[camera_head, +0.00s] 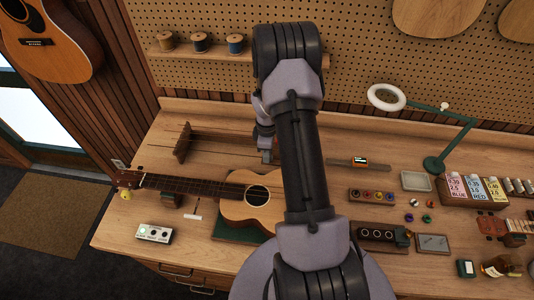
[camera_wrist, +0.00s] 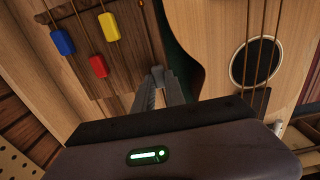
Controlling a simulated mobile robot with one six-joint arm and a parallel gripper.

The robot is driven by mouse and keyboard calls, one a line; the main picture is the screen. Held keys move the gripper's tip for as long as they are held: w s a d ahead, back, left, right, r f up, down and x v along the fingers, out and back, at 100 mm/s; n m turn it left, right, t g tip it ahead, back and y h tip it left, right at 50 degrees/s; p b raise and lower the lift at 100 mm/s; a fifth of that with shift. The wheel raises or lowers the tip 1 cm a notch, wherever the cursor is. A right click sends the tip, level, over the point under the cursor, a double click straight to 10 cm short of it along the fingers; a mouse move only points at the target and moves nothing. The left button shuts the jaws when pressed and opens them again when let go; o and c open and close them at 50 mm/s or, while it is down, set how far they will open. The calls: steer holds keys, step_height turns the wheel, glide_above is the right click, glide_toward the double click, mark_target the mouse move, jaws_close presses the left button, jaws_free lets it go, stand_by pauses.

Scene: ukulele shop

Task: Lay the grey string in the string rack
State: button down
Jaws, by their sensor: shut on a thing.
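The string rack (camera_head: 183,143) is a wooden upright on the bench behind the ukulele, with thin strings running right from it. In the wrist view, strings with a blue tag (camera_wrist: 62,42), a red tag (camera_wrist: 99,66) and a yellow tag (camera_wrist: 109,26) lie side by side over the wood. My gripper (camera_wrist: 158,74) is shut, with its grey fingertips together between these tags and the ukulele. It holds the grey string, which I can barely tell apart from the fingertips. In the head view my arm hides much of the rack's right side.
The ukulele (camera_head: 255,205) lies in front of the rack on a green mat (camera_head: 228,232), its neck pointing left. A small white box (camera_head: 153,233) stands at the front left. A lamp (camera_head: 434,164), small trays and bottles stand on the right. Spools (camera_head: 199,42) sit on a shelf above.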

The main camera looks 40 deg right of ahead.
stand_by(0.4)
steer(key=c, duration=1)
jaws_free()
steer(key=shift+c, duration=0.2)
steer(key=shift+r+p, duration=2.05)
steer(key=shift+r, duration=1.5)
steer(key=shift+f, duration=0.1)
